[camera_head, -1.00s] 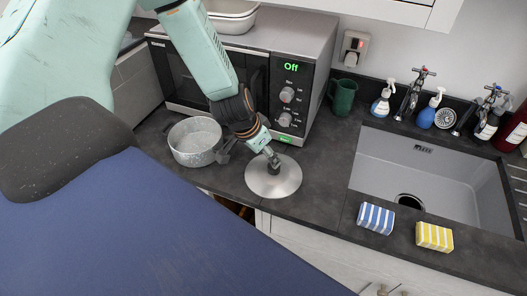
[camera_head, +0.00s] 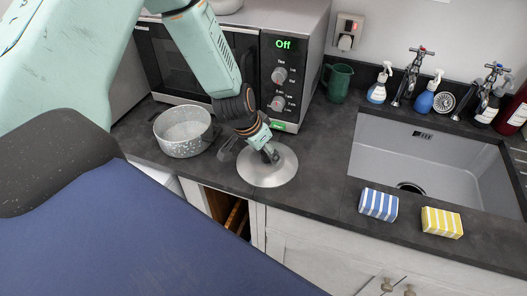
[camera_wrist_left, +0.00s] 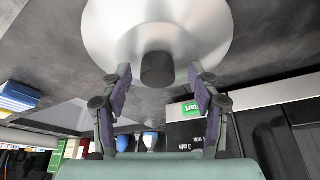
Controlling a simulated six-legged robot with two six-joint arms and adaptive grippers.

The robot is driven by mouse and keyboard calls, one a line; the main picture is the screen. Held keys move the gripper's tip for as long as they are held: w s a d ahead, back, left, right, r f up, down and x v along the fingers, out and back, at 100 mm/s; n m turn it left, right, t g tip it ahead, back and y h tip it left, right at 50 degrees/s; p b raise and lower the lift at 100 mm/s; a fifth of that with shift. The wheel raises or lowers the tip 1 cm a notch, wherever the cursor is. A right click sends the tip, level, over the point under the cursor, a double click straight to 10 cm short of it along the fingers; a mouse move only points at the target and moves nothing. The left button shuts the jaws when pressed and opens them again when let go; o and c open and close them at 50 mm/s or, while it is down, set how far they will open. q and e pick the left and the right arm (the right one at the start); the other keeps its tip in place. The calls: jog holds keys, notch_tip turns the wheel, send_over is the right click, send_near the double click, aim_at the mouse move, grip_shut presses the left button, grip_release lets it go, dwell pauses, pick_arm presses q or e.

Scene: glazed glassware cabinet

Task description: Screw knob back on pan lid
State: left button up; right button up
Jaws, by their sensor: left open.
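The round metal pan lid (camera_head: 283,173) lies flat on the dark worktop. My left gripper (camera_head: 269,157) is low over its middle. In the left wrist view, the dark cylindrical knob (camera_wrist_left: 157,69) stands at the centre of the lid (camera_wrist_left: 105,30). The two fingers of the left gripper (camera_wrist_left: 160,74) are open, one on each side of the knob, with gaps between. I cannot tell how far the knob is screwed in. The grey metal pan (camera_head: 180,135) stands open to the left of the lid. My right gripper is not in view.
A microwave (camera_head: 205,60) stands behind the pan and lid. A green mug (camera_head: 338,82) is beside it. The sink (camera_head: 430,170) is to the right, with a blue striped sponge (camera_head: 378,204) and a yellow one (camera_head: 441,222) at its front edge.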

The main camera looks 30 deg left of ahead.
pick_arm(q)
jog(key=shift+r, duration=0.1)
jog(key=shift+c, duration=0.5)
jog(key=c, duration=1.1)
jog(key=shift+f+m+b, duration=0.2)
jog(key=shift+m+b, duration=0.3)
jog(key=shift+m, duration=0.1)
jog(key=shift+a+m+h+b, duration=0.1)
jog(key=shift+m+h+b, duration=0.4)
jog(key=shift+m+b, duration=0.35)
jog(key=shift+m+g+h+b, duration=0.5)
jog(key=shift+m+b, duration=0.95)
jog(key=shift+b, duration=1.25)
